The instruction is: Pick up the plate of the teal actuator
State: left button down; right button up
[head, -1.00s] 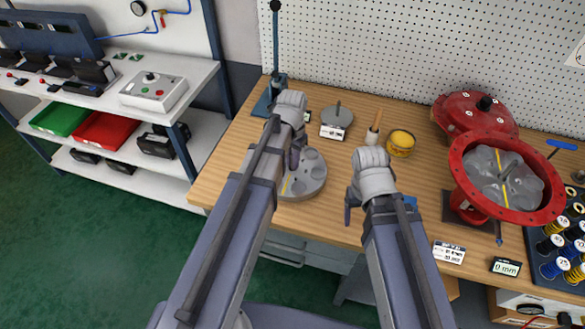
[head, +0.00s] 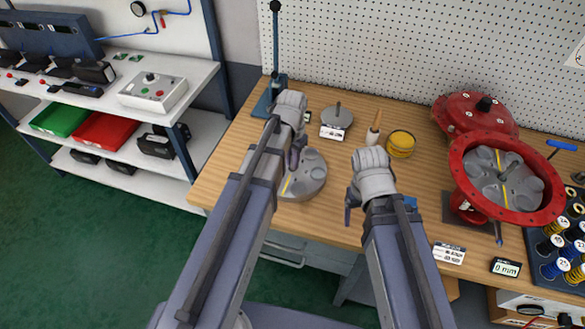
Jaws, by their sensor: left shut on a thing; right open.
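A grey round plate (head: 312,178) with round recesses and a yellow stripe is at the front middle of the bench. My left gripper (head: 294,158) is shut on it at its upper left part; the arm hides the plate's left side. I cannot tell whether the plate is lifted off the wood. My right gripper (head: 349,205) is open and empty, to the right of the plate and apart from it. No teal actuator shows. An open red actuator housing (head: 461,187) at the right has a similar grey striped disc (head: 488,184) with a central rod inside.
A red cover (head: 468,110) lies behind the housing. A grey disc with a stem (head: 337,117), a wooden-handled brush (head: 374,130) and a yellow tin (head: 401,144) stand at the back. A press stand (head: 277,60) rises at the back left. Springs (head: 555,268) fill a rack at the right.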

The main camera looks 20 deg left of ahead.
pick_arm(q)
jog(key=shift+r, duration=0.15)
pick_arm(e)
jog(key=shift+r, duration=0.15)
pick_arm(q)
notch_tip(320, 180, up, 10)
jog(key=p, duration=1)
pick_arm(e)
notch_tip(320, 180, up, 10)
